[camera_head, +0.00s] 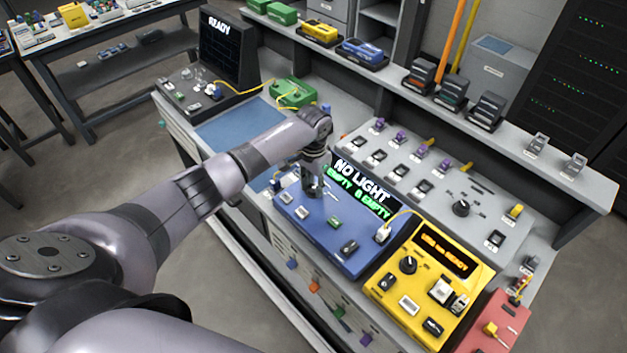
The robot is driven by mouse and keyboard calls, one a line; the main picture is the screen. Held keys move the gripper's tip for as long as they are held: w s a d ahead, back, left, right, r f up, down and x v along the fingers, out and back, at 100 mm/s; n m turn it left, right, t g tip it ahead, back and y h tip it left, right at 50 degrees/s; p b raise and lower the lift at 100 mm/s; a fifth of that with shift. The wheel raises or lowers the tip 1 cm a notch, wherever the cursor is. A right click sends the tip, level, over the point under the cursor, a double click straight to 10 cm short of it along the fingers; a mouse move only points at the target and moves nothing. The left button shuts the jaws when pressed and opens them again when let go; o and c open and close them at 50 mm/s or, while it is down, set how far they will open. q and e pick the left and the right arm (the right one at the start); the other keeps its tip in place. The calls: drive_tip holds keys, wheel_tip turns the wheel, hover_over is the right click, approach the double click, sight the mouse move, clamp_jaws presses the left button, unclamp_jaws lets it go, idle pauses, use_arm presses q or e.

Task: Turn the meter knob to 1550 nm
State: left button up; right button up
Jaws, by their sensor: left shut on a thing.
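A blue unit (325,240) with a lit "NO LIGHT" display (362,188) stands on the bench at centre. My left gripper (312,192) points down at its upper left part. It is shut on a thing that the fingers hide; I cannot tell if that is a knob. A yellow unit (383,291) with an orange-lit display (444,254) stands to the right and carries a black knob (408,265). No 1550 nm marking is legible. My right gripper is not in view.
A grey panel (440,185) with switches and another black knob (461,208) lies behind the blue unit. A white plug (383,234) with a yellow cable sits at the blue unit's right.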

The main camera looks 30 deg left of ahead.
sight(313, 187)
use_arm(q)
drive_tip(key=shift+m+p, duration=0.3)
drive_tip(key=shift+m, duration=0.7)
drive_tip(key=o, duration=1.2)
drive_tip(key=shift+c, duration=0.2)
drive_tip(key=shift+r, duration=0.15)
wheel_tip(313, 187, up, 12)
